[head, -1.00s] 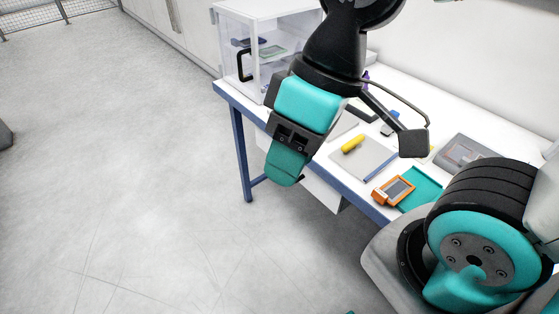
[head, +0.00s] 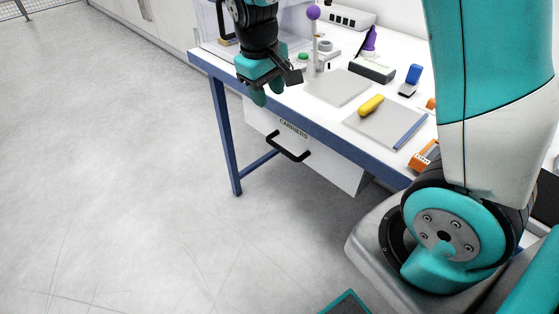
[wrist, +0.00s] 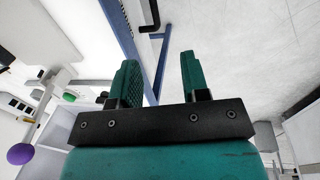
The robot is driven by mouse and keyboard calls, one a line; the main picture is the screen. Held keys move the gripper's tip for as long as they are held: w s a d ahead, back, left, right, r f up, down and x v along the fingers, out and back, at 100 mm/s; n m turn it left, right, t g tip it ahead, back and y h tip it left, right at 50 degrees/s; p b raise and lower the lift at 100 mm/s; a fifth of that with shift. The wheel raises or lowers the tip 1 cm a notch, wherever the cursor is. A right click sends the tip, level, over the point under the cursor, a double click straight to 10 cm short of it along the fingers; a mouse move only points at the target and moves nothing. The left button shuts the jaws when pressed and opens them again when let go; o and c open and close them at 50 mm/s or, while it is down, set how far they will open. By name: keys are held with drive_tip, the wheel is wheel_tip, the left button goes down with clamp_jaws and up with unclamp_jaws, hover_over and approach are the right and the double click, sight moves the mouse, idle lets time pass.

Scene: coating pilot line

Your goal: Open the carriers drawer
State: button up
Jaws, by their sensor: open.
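The carriers drawer (head: 325,168) has a white front under the table top, with a "CARRIERS" label and a black bar handle (head: 288,148). It looks shut in the head view. My gripper (head: 267,92) is open and empty, over the table's front edge, above and to the left of the handle and apart from it. In the wrist view my two teal fingers (wrist: 160,72) stand apart with nothing between them. A black bar that looks like the handle (wrist: 151,17) shows at the top of that view, beyond the fingertips.
The white table has a blue front edge (head: 310,133) and blue legs. On top are grey mats (head: 385,128), a yellow object (head: 371,105), a blue pen (head: 410,132), an orange device (head: 425,155) and a purple-knobbed stand (head: 313,13). The floor in front is clear.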

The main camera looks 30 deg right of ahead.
sight(281, 147)
drive_tip(key=d+f, duration=0.1)
drive_tip(key=f, duration=0.5)
drive_tip(key=w+d+f, duration=0.1)
drive_tip(key=f, duration=0.5)
drive_tip(key=d+f+b, duration=0.1)
drive_tip(key=d+f, duration=0.1)
drive_tip(key=f, duration=0.4)
drive_tip(key=shift+w+d+f, duration=0.1)
drive_tip(key=shift+w+f, duration=0.15)
drive_tip(key=shift+f, duration=0.1)
clamp_jaws()
